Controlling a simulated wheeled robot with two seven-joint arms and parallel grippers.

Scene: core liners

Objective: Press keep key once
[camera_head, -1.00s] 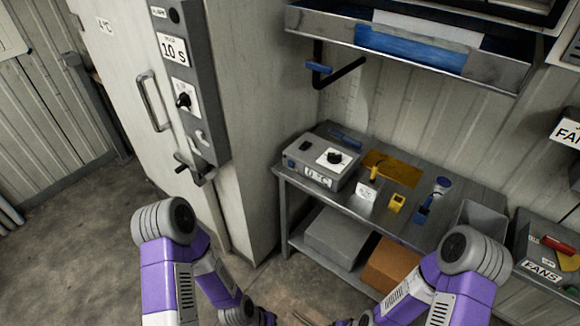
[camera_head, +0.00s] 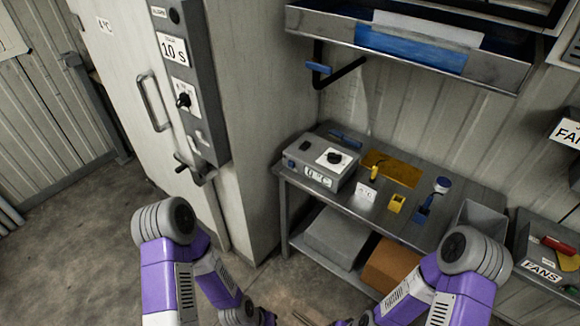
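No key marked "keep" can be read in this view. A tall dark control panel (camera_head: 190,85) on the pale cabinet carries a "10 S" label, a black knob (camera_head: 183,100) and a small part low down (camera_head: 202,138) that is too small to make out. A grey control box (camera_head: 318,163) on the bench has a black dial on a white plate, a small blue part at its front left and a label that seems to end in "°C". Both my arms reach down to the bottom edge. My left and right grippers are below the picture, so their state is hidden.
The pale cabinet (camera_head: 120,60) has a long door handle (camera_head: 153,102). The metal bench (camera_head: 425,233) holds a yellow sheet, a white card and small yellow and blue items. A wall tray (camera_head: 495,72) hangs above. A "FANS" bin (camera_head: 545,272) stands right. Floor at left is clear.

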